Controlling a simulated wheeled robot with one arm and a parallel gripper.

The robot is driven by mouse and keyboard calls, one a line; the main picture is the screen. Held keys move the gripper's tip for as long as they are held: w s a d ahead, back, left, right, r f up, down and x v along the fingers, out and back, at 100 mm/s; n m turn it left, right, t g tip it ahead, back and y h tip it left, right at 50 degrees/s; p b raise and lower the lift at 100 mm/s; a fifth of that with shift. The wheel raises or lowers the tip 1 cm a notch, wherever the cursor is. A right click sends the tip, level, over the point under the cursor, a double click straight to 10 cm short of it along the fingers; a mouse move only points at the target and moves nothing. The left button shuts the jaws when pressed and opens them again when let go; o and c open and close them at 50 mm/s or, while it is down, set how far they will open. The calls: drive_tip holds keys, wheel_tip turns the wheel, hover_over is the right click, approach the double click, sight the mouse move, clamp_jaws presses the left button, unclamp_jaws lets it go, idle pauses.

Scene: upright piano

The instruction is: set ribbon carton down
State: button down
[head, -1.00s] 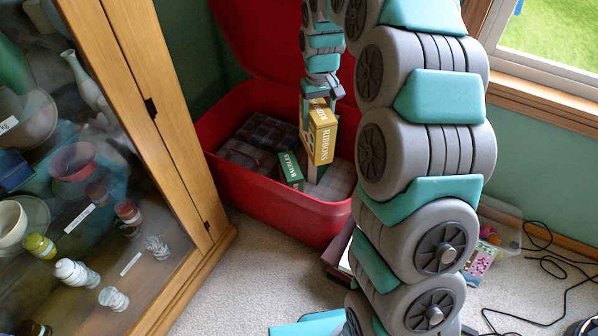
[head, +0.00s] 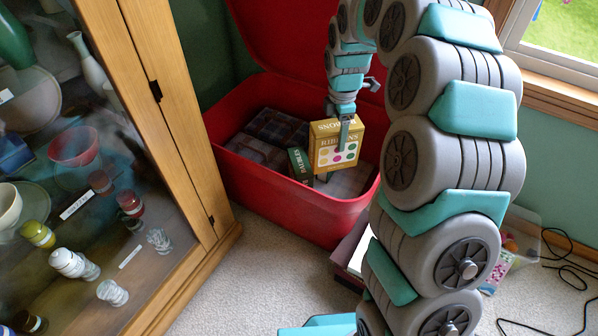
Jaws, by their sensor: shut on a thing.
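The ribbon carton (head: 325,157) is a yellow box marked RIBBONS with coloured dots on its front. My gripper (head: 346,137) points down and is shut on it, with one finger visible against its front. The carton hangs roughly upright over the front right part of an open red chest (head: 270,193). Whether its base touches what lies below cannot be told. A green carton marked BAUBLES (head: 300,166) stands inside the chest just left of it and partly hidden by it. Plaid cloth-like bundles (head: 277,126) lie in the chest.
A wooden glass-fronted cabinet (head: 190,130) with vases, bowls and jars stands close on the left. The chest's raised lid (head: 270,40) is behind. A clear bin (head: 522,235) and black cables (head: 570,262) lie at the right on carpet.

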wheel_tip(320, 180, down, 2)
drive_tip(key=n, duration=0.4)
drive_tip(key=shift+a+b, duration=0.1)
drive_tip(key=shift+b, duration=0.3)
wheel_tip(320, 180, down, 18)
drive_tip(key=shift+n+b, duration=0.3)
drive_tip(key=shift+c, duration=0.2)
unclamp_jaws()
drive_tip(key=shift+s, duration=0.1)
drive_tip(key=shift+r, duration=0.1)
